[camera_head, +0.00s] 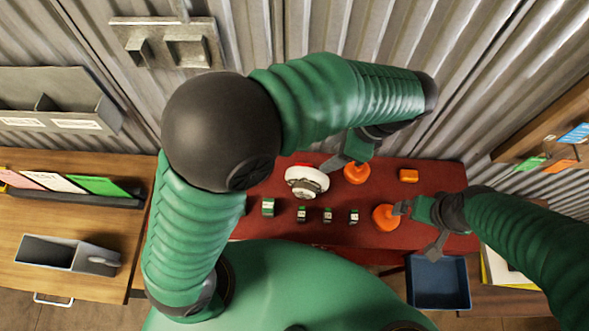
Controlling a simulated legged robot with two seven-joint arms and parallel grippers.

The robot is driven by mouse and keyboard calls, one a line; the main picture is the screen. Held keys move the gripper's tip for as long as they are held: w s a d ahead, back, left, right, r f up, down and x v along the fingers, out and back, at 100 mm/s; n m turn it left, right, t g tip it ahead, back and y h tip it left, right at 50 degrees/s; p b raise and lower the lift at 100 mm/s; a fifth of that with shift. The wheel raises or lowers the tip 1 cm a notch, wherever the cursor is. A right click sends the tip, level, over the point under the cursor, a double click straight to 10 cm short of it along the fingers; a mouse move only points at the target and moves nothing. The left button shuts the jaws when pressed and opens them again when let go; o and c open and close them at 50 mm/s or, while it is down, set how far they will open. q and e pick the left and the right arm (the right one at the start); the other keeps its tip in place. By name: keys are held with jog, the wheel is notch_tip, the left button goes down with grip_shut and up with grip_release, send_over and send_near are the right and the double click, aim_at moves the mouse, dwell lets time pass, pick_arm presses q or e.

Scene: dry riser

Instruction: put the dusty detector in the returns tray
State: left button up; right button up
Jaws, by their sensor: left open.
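A round white detector (308,181) with a grey-brown middle and a bit of red behind it sits on the dark red bench top (300,238). I cannot make out dust on it. My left gripper (352,158) is open and empty, just above and to the right of the detector, apart from it. My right gripper (416,228) has its fingers spread, beside an orange round piece (386,217); I cannot tell if one finger touches it. A blue open tray (438,282) stands at the lower right and looks empty. No label shows which tray is for returns.
Another orange round piece (356,172) and a small orange block (408,176) are on the bench. Several small green-and-white pieces (301,214) stand in front. A grey bin (68,252) is on the left wooden table. Corrugated wall closes the back.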

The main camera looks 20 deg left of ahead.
aim_at(309, 173)
pick_arm(q)
notch_tip(309, 173, down, 7)
jog(key=shift+s+r+p, duration=0.1)
jog(key=shift+s+p, duration=0.05)
jog(key=shift+p, duration=0.2)
jog(key=a+f+p, duration=0.1)
jog(key=a+f, duration=0.1)
jog(key=a, duration=0.1)
jog(key=a+f, duration=0.2)
jog(key=shift+s+a+f+p, duration=0.15)
jog(key=shift+a+f+p, duration=0.2)
jog(key=shift+a+f, duration=0.05)
jog(key=shift+s+f, duration=0.1)
jog(key=shift+f, duration=0.2)
jog(key=shift+d, duration=1.6)
jog(key=c, duration=0.4)
jog(key=shift+w+d, duration=0.1)
jog(key=shift+w, duration=0.1)
jog(key=shift+c, duration=1.3)
jog(key=shift+a, duration=0.65)
grip_shut()
jog(key=shift+s+a, duration=0.2)
jog(key=shift+a, duration=0.5)
jog(key=shift+w+d, duration=0.1)
jog(key=shift+d, duration=0.85)
jog(key=shift+a, duration=0.5)
pick_arm(e)
jog(key=shift+s+d+r, duration=0.25)
jog(key=shift+d+r, duration=0.8)
jog(key=shift+r, duration=0.15)
